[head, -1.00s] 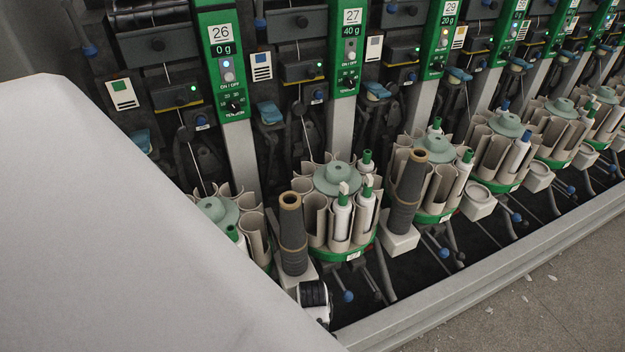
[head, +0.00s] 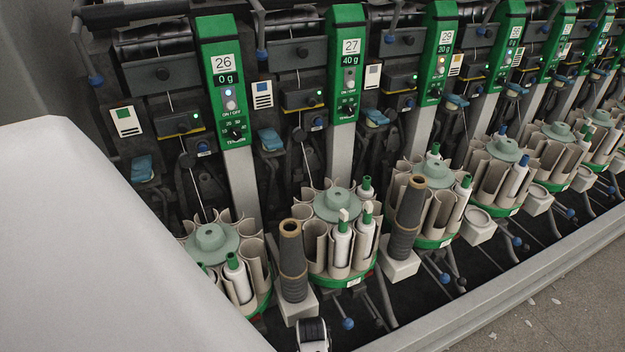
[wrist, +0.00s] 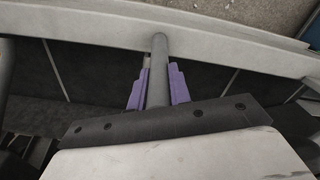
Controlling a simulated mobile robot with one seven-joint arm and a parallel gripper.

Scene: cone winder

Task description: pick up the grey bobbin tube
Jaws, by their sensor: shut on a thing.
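In the wrist view my gripper (wrist: 158,76) shows two purple fingers, shut on a slim grey bobbin tube (wrist: 159,48). The tube stands out past the fingertips, and its far end overlaps the pale rail in the picture. Its near end is hidden by the gripper body. In the head view I cannot make out the held tube or the fingers.
The winder's pale front rail (head: 455,318) runs across the front. Round magazines (head: 338,238) with white bobbins (head: 341,246) line the machine. Two large dark cones (head: 292,262) (head: 406,218) stand between them. The floor (head: 540,318) at lower right is clear except for small scraps.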

